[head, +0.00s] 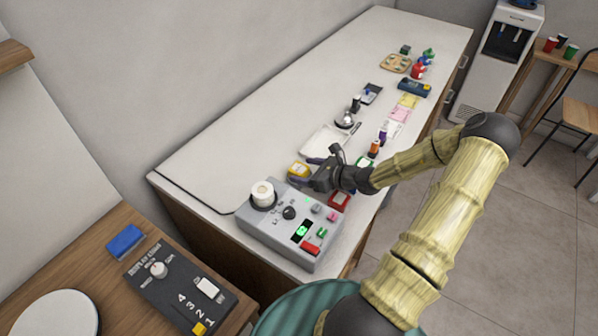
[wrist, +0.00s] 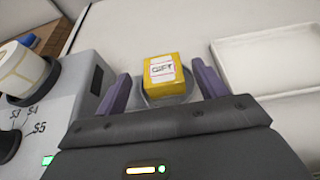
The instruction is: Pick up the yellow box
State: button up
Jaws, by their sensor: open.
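The yellow box (wrist: 164,74) has a white label with red marks and the word "GIFT" on its top. In the wrist view it lies between the two purple fingers of my gripper (wrist: 161,88), with a gap on each side. It sits in or on a small round grey dish (wrist: 150,99), mostly hidden under it. In the head view the yellow box (head: 298,169) is on the white counter, just behind the grey control box. My open gripper (head: 307,170) is right beside it there and partly covers it.
The grey control box (head: 262,234) with a white roll (head: 262,193) stands close in front of my gripper. A white tray (head: 327,139) lies just behind. Bottles, papers and small items line the counter's right edge. The counter's left side is clear.

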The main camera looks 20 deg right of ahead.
aim_at(298, 167)
jog(key=shift+w, duration=0.1)
jog(key=p+x, duration=0.1)
jog(key=x, duration=0.4)
jog(key=shift+w, duration=0.15)
jog(key=shift+d, duration=0.1)
dwell(0.3)
jog(key=c, duration=1.2)
jog(key=shift+o, duration=0.2)
jog(key=shift+r, duration=0.1)
notch_tip(298, 167, up, 10)
jog(key=shift+f, duration=0.1)
